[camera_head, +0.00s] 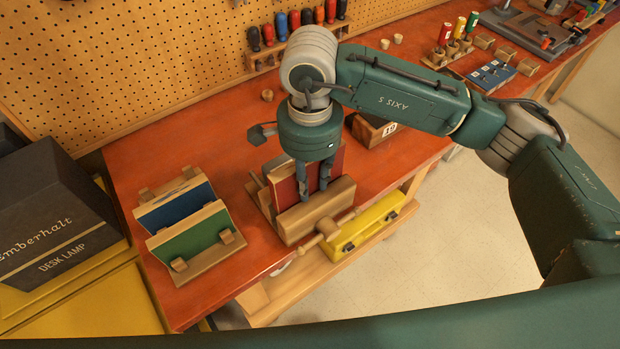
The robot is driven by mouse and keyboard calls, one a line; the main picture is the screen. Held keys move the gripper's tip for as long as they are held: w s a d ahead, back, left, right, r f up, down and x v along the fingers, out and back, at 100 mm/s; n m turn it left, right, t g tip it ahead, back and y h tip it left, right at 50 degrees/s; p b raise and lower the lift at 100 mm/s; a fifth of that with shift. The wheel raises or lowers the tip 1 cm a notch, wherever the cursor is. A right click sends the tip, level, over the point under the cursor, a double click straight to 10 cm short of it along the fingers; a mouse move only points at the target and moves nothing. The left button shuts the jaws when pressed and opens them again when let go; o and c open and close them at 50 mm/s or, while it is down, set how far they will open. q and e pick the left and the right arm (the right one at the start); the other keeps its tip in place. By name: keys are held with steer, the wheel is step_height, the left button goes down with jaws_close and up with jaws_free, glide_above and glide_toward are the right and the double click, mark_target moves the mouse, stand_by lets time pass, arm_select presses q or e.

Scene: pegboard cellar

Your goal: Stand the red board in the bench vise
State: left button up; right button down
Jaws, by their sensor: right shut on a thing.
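The red board (284,194) is upright at the wooden bench vise (318,212), just behind its thick front jaw. The board's lower edge is hidden by that jaw, so I cannot tell how deep it sits. My right gripper (314,191) points down from above and is shut on the red board, its fingertips close to the top of the front jaw. The vise's wooden handle (327,229) sticks out at the bench's front edge. My left gripper is not in view.
A wooden rack (202,257) with a blue board (177,207) and a green board (193,235) stands left of the vise. A dark lamp box (50,215) is at far left. A numbered wooden block (376,130) stands behind the vise. A yellow case (368,224) is below the front edge.

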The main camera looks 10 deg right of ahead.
steer(key=shift+f+b, duration=0.3)
steer(key=shift+f, duration=0.1)
steer(key=c, duration=1.3)
jaws_free()
steer(key=shift+r+p, duration=1.55)
steer(key=shift+r, duration=3.55)
steer(key=shift+f, duration=0.1)
